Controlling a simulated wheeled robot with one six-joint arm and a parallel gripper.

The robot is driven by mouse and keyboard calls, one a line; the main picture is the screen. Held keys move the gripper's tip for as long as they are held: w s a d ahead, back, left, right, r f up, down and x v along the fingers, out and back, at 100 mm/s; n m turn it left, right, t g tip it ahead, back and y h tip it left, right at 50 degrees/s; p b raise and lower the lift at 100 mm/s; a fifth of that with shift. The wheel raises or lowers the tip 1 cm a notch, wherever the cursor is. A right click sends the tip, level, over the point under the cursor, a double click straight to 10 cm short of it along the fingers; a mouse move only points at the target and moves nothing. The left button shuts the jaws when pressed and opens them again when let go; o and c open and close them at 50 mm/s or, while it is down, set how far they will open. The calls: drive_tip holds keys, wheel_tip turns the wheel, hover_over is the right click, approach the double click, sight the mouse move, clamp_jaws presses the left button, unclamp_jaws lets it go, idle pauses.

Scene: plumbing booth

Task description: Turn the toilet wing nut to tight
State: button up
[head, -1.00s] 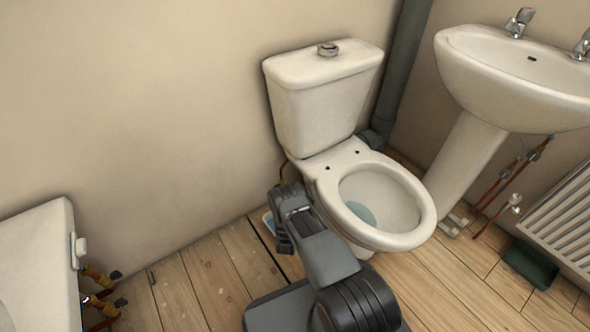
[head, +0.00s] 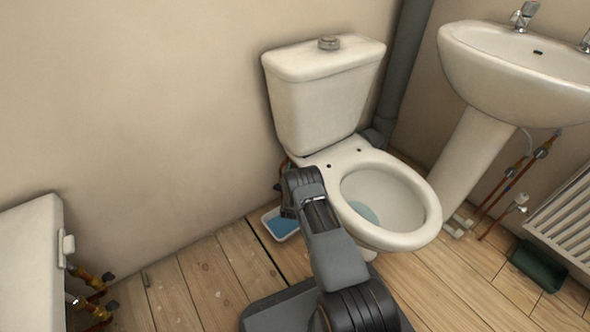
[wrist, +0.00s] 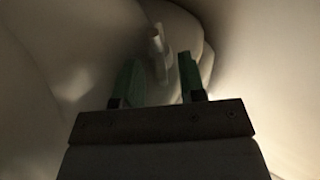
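The white toilet (head: 325,105) stands against the wall, with its cistern above an open bowl. In the wrist view my gripper (wrist: 158,68) shows two green fingers, apart, with an empty gap between them. A small pale wing-shaped piece (wrist: 157,42), which looks like the wing nut, sits just beyond the fingertips, roughly in line with the gap. I see no contact with it. The shaded white toilet surfaces (wrist: 50,80) surround the fingers. In the head view my arm reaches to the left side of the toilet, and the fingers and the nut are hidden there.
A small tray with blue inside (head: 270,216) lies on the floor beside my arm. The pedestal sink (head: 475,150), copper pipes (head: 515,172) and radiator (head: 568,215) are at the right. A white fixture (head: 30,260) with brass valves is at the left.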

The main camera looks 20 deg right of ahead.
idle(0.3)
clamp_jaws()
drive_tip(key=shift+d, duration=0.1)
drive_tip(key=shift+d+n+t+y, duration=0.15)
drive_tip(key=shift+n+t+y, duration=0.45)
drive_tip(key=shift+y, duration=0.6)
unclamp_jaws()
drive_tip(key=shift+s, duration=0.1)
drive_tip(key=p+v, duration=0.4)
drive_tip(key=v, duration=0.9)
drive_tip(key=shift+s, duration=0.35)
